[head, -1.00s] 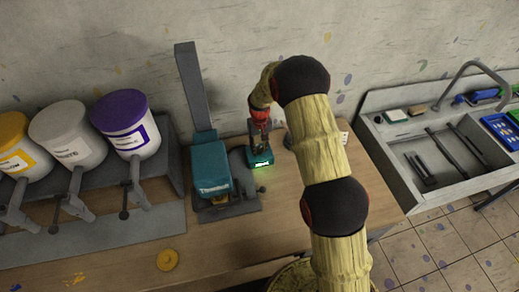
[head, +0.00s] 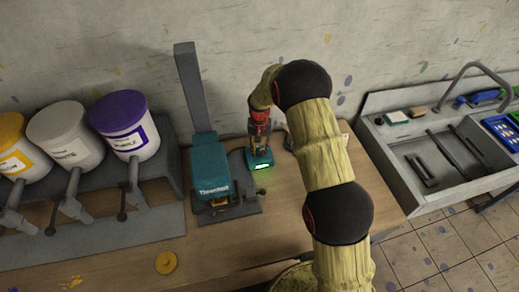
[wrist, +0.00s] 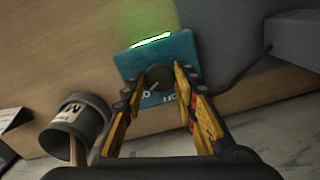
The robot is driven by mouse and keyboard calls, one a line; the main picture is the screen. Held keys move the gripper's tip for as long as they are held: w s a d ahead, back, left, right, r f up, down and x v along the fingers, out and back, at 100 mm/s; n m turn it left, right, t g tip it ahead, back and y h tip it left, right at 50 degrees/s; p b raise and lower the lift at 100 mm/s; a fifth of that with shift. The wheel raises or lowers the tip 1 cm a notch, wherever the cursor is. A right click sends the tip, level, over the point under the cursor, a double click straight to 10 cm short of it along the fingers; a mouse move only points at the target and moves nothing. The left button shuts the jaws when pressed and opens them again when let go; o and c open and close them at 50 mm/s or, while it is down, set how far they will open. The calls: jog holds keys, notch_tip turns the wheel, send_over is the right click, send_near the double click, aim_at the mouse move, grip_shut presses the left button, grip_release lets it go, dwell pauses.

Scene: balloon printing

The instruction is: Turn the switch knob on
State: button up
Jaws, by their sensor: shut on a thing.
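The switch knob (wrist: 158,77) is a small dark round knob with a pale pointer line, on the face of a teal box (wrist: 184,50). The box has a lit green display strip (wrist: 152,41) along one edge. White lettering beside the knob is partly hidden by the fingers. In the head view the teal box (head: 261,165) stands on the bench, right of the press. My gripper (wrist: 156,80) points down at the box, its yellow fingers on both sides of the knob and shut on it. In the head view my gripper (head: 261,145) hides the knob.
A teal-headed press (head: 210,170) with a tall grey post stands just left of the box. Several paint buckets (head: 125,120) stand further left. A dark cup (wrist: 75,125) is near the gripper. A yellow ring (head: 166,262) lies on the bench front. A sink (head: 440,150) is at right.

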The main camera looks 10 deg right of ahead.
aim_at(259, 151)
jog(key=o, duration=1.1)
jog(key=shift+o, duration=0.2)
notch_tip(259, 151, up, 12)
dwell(0.3)
jog(key=s+r+n+t+b, duration=0.1)
jog(key=s+r+b, duration=0.3)
jog(key=s, duration=0.9)
jog(key=s+r+n+t+b, duration=0.1)
jog(key=s+r, duration=0.4)
jog(key=s, duration=0.8)
jog(key=s+r+n+t+b, duration=0.1)
jog(key=s+r+t+b, duration=0.2)
jog(key=s, duration=1)
jog(key=r+b, duration=0.1)
jog(key=b, duration=0.2)
jog(key=shift+d+r+t+b, duration=0.3)
jog(key=shift+d+r+b, duration=0.05)
jog(key=shift+d, duration=0.05)
